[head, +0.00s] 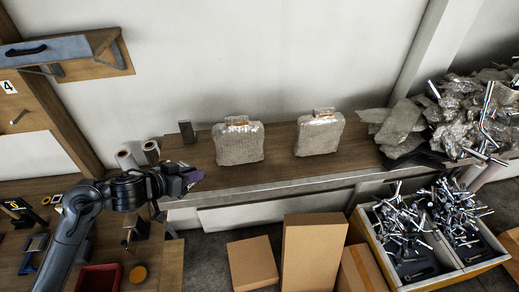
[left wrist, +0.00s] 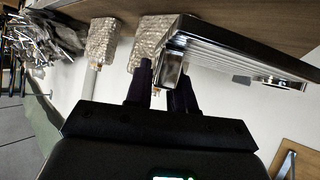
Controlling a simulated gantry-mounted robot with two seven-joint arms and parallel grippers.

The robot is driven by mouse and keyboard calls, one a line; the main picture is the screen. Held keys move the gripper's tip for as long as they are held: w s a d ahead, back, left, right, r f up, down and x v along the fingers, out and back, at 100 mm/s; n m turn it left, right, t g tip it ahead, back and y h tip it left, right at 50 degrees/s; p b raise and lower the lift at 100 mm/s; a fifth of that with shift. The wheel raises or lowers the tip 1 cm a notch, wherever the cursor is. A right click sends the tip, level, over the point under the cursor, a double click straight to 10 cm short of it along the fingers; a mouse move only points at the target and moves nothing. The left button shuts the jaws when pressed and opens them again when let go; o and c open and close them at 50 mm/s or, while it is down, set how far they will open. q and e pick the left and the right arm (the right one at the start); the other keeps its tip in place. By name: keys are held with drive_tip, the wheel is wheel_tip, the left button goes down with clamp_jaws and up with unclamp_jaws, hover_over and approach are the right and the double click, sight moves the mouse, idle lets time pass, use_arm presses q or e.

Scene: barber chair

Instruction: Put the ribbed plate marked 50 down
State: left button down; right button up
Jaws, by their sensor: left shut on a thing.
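The ribbed plate (left wrist: 245,52) shows in the left wrist view as a shiny metal piece with a ribbed face and a bright chrome end. No number 50 is readable. My left gripper (left wrist: 162,84) is shut on it near that chrome end. In the head view, my left gripper (head: 192,180) is over the left end of the wooden bench (head: 275,168), left of the wrapped packages. I cannot make out the plate there. Whether the plate touches the bench, I cannot tell. My right gripper is not in view.
Two wrapped packages (head: 238,144) (head: 320,135) stand on the bench, with a dark upright block (head: 187,131) at its back left. Crumpled wrapping (head: 400,122) lies at the right. Cardboard boxes (head: 313,250) and a bin of metal parts (head: 382,250) stand in front. Bench between block and packages is clear.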

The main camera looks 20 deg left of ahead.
use_arm(q)
drive_tip(key=shift+w+d, duration=0.1)
drive_tip(key=shift+w, duration=0.05)
drive_tip(key=shift+w+f, duration=0.1)
drive_tip(key=shift+w, duration=0.1)
drive_tip(key=w+a+f, duration=0.2)
drive_tip(key=w, duration=0.1)
drive_tip(key=w+a+f, duration=0.1)
drive_tip(key=w+f, duration=0.1)
drive_tip(key=w, duration=0.1)
drive_tip(key=w+a+f, duration=0.2)
drive_tip(key=w, duration=0.1)
drive_tip(key=shift+w+a+f+b, duration=0.2)
drive_tip(key=shift+w+a+b, duration=0.1)
drive_tip(key=shift+b, duration=0.05)
drive_tip(key=shift+f, duration=2.15)
drive_tip(key=c, duration=1)
unclamp_jaws()
drive_tip(key=shift+o, duration=0.2)
